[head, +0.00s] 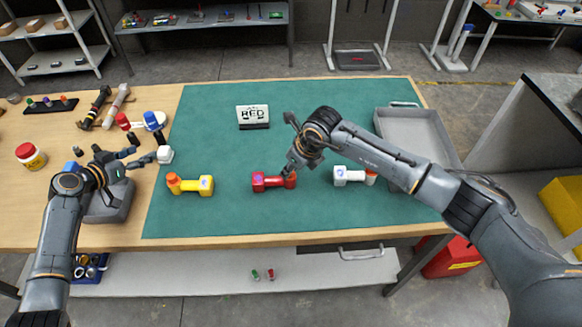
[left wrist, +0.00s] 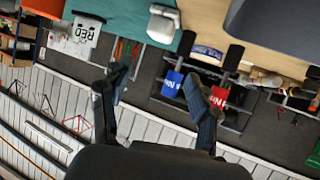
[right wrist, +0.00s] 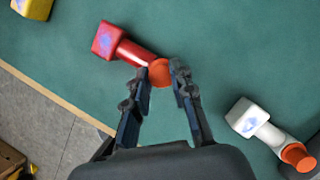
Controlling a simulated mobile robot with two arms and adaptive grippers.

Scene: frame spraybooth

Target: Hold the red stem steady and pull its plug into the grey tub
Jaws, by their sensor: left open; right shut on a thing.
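The red stem (head: 268,181) lies on the green mat, its square block end at the left. The right wrist view shows the stem (right wrist: 128,48) with an orange plug (right wrist: 159,72) at its other end. My right gripper (head: 290,168) is shut on that plug, one finger on each side (right wrist: 162,75). My left gripper (head: 140,155) is open and empty over the wooden left part of the table, well apart from the red stem. Its open fingers show in the left wrist view (left wrist: 157,85). The grey tub (head: 412,128) stands on the mat's right side; no contents show in it.
A yellow stem (head: 190,185) and a white stem (head: 350,175) lie either side of the red one. A RED sign (head: 253,116) stands behind. A white block (head: 165,155) is close to my left fingertips. Tools crowd the table's left; the mat's middle is mostly clear.

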